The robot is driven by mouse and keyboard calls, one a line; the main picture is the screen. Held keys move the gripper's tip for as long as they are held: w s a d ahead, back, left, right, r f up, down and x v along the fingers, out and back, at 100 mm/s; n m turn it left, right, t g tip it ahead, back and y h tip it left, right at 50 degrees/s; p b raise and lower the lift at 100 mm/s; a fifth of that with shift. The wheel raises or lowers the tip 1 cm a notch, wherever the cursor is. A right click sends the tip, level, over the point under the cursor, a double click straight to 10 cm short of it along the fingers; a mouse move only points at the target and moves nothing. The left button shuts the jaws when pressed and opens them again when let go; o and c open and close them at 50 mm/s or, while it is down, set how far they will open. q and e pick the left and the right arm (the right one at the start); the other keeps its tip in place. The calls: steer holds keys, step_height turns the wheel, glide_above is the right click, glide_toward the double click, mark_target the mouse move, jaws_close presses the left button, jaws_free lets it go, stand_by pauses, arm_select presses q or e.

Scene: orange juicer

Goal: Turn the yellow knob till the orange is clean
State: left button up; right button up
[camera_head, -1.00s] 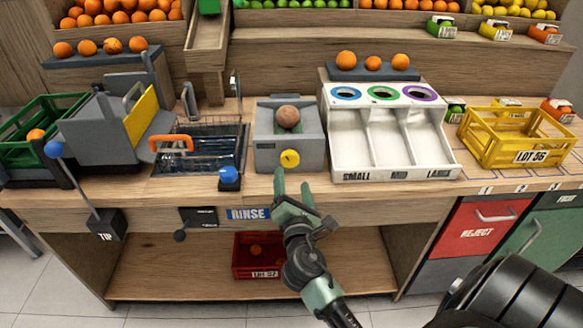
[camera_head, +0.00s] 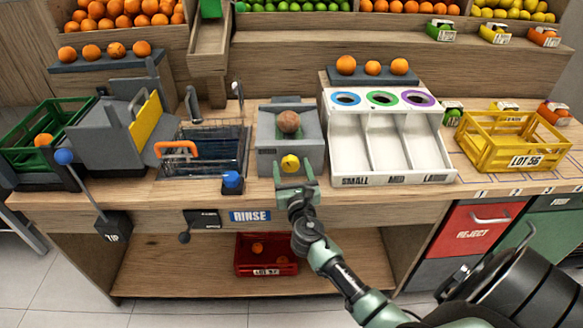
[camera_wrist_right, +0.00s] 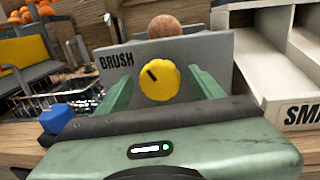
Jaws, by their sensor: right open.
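The yellow knob (camera_head: 290,163) is on the front of the grey brush box (camera_head: 268,158). In the right wrist view the knob (camera_wrist_right: 160,82) shows a dark mark pointing to its upper left. A dull brownish orange (camera_head: 289,122) sits on top of the box, and its top shows in the wrist view (camera_wrist_right: 164,27). My right gripper (camera_head: 294,172) is open, with its green fingers on either side of the knob; I cannot tell whether they touch it. My left gripper is not in view.
A sink with a wire basket (camera_head: 205,150) and a blue knob (camera_head: 232,180) lie left of the box. The white sorting tray (camera_head: 345,160) stands close on the right. The yellow crate (camera_head: 480,150) is farther right.

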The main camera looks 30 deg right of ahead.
steer(key=c, duration=1.3)
steer(key=shift+f+m+b, duration=0.25)
steer(key=shift+m+b, duration=1.25)
steer(key=shift+c, duration=0.2)
steer(key=m+b, duration=0.3)
steer(key=shift+m+h, duration=0.3)
steer(key=shift+m, duration=0.1)
steer(key=m+b, duration=0.3)
steer(key=m, duration=0.1)
steer(key=shift+h, duration=0.4)
steer(key=shift+r+m+t+b, duration=0.1)
steer(key=shift+m+t+b, duration=0.2)
steer(key=shift+m+b, duration=0.5)
steer(key=shift+m, duration=0.4)
